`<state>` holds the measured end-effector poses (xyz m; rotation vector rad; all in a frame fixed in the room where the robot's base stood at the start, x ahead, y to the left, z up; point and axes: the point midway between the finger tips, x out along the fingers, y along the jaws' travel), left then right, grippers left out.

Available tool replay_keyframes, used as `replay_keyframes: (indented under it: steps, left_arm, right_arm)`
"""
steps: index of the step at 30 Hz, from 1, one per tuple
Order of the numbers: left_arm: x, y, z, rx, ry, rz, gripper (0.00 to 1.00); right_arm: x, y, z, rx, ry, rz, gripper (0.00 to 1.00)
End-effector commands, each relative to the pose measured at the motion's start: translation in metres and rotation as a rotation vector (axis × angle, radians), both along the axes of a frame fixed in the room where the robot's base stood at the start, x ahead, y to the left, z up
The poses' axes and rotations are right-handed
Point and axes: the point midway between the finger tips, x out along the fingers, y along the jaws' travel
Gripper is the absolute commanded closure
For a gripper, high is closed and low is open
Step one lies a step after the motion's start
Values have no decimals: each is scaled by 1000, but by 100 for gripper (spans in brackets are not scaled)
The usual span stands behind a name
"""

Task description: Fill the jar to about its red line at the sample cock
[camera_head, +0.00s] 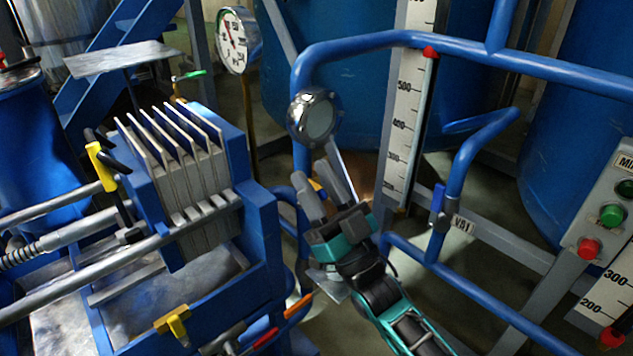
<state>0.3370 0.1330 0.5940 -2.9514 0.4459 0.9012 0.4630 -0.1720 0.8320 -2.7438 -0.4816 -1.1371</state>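My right gripper (313,172) is in the middle of the head view, just below a round glass-faced fitting (313,117) on the blue pipe. Its two dark fingers stand apart with a gap between them, and I see no jar held there. A small orange-yellow patch shows in the gap; I cannot tell what it is. I cannot make out the jar or its red line. I cannot tell which fitting is the sample cock; a small green-handled valve (189,76) shows at upper left. My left gripper is not in view.
A blue filter press with grey plates (180,150) fills the left. A dial gauge (236,40) stands behind it. Blue pipes (400,40) frame my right arm, near a white level scale (398,120) and a valve (438,208) tagged VA1. A button panel (608,215) is at right.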

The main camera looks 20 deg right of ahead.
Motion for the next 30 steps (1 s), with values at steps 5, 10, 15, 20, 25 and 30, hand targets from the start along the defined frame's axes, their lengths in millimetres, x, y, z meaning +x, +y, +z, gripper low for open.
replay_keyframes:
  steps: [5, 10, 15, 20, 25, 30]
  left_arm:
    - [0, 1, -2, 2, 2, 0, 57]
    - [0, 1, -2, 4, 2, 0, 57]
    - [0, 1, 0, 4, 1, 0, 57]
    - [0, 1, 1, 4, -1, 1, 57]
    - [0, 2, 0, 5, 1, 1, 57]
    - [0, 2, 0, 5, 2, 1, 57]
  right_arm:
    - [0, 0, 0, 0, 0, 0, 63]
    - [-4, -1, -5, -1, 3, 0, 63]
    - [-23, -8, -26, -1, 6, 0, 63]
    - [-48, -17, -52, -2, 7, 1, 63]
    - [-70, -25, -75, -2, 5, 0, 63]
    - [-82, -30, -88, -1, 2, -1, 63]
